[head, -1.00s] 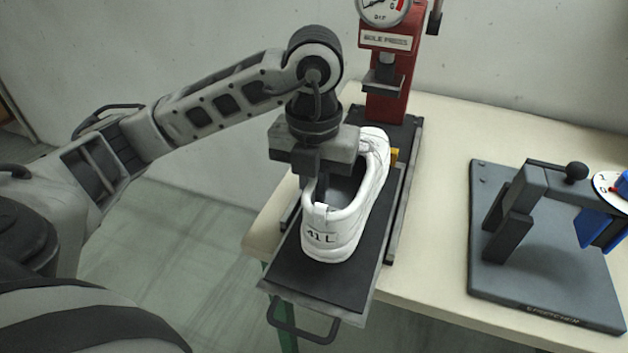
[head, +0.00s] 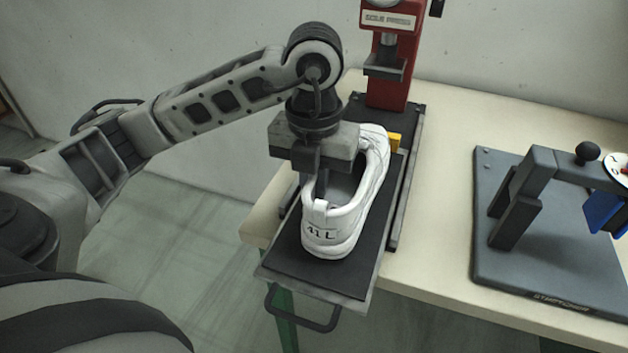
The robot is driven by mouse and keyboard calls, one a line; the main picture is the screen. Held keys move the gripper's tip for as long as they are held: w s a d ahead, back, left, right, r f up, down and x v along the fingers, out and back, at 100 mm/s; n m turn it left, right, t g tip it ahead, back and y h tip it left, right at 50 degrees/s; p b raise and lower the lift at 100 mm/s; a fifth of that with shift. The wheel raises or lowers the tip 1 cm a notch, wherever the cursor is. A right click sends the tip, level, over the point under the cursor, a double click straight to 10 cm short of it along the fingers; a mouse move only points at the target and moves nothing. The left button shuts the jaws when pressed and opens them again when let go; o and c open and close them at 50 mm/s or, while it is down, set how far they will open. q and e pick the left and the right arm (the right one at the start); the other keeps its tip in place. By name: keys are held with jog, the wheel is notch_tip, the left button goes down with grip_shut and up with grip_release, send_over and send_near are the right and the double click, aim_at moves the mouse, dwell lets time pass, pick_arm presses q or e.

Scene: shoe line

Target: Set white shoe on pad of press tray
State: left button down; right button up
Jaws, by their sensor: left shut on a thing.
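The white shoe (head: 347,222) is on or just above the dark pad of the press tray (head: 290,262), heel toward me and toe toward the press; contact with the pad cannot be told for sure. Its heel is marked "41 L". My left gripper (head: 318,190) points down at the shoe's opening and is shut on the shoe's side wall; the fingertips are partly hidden inside the shoe. The tray sticks out over the table's front edge, with a handle (head: 302,325) below it. My right gripper is not in view.
The red sole press (head: 390,75) stands behind the tray on the cream table (head: 450,130). A yellow block (head: 394,142) sits beside the shoe's toe. A grey stretcher device (head: 545,235) with blue parts stands at the right. Bare table lies between them.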

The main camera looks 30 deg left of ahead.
pick_arm(q)
jog(key=shift+f+b, duration=0.3)
jog(key=shift+f, duration=0.1)
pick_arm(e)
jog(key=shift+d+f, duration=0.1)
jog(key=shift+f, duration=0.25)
pick_arm(q)
jog(key=c, duration=1.5)
grip_release()
